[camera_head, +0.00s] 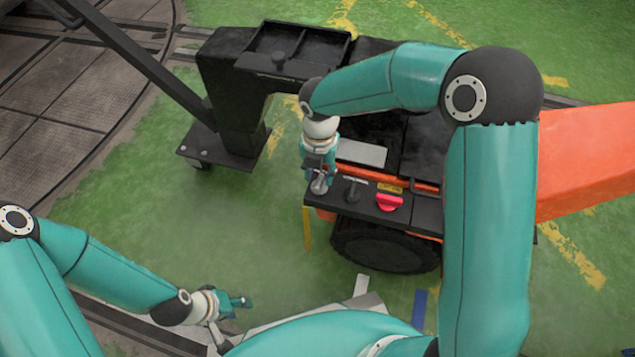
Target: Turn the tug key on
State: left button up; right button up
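The tug (575,165) is an orange vehicle with a black control panel (425,208) along its near edge. A red knob (389,202) and a small dark lever or switch (353,190) stand on the panel. My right gripper (319,184) points down at the panel's left end. A small grey metallic part shows at its fingertips; I cannot tell whether it is the key or part of the gripper. The key is not clearly visible elsewhere. Whether the fingers are closed is unclear. My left gripper (244,302) is low at the lower left, away from the tug, its finger opening unclear.
The tug's black wheel (385,250) is below the panel. Green floor (190,235) at left is clear.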

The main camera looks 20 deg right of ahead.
aim_at(319, 183)
jog(key=shift+f+b, duration=0.3)
jog(key=shift+f, duration=0.95)
grip_shut()
jog(key=shift+a, duration=0.1)
